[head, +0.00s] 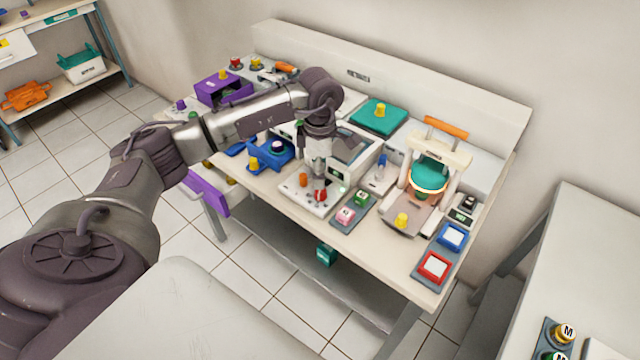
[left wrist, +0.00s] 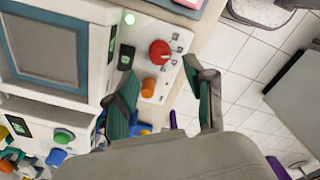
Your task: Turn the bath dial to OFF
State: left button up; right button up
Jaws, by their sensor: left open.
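A round red dial (head: 321,196) sits on a white control panel at the front edge of the table, in front of a pale box-shaped unit. In the left wrist view the red dial (left wrist: 160,52) has small dark marks around it, too small to read. An orange knob (left wrist: 149,86) is beside it on the same panel. My left gripper (head: 318,182) is above the panel, close to the red dial. In the left wrist view my left gripper (left wrist: 163,68) is open, its fingers apart with the dial just beyond the tips. My right gripper is not in view.
A blue holder (head: 270,152) stands left of the panel. A grey strip with pink and green buttons (head: 352,208) is close on the right. A press-like stand with a teal disc (head: 429,176) is farther right. A purple box (head: 222,88) stands at the back left.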

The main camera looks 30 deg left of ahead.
aim_at(321, 193)
pick_arm(q)
notch_tip(321, 193, down, 6)
jog(key=shift+r+p, duration=0.15)
jog(key=shift+p, duration=0.2)
grip_shut()
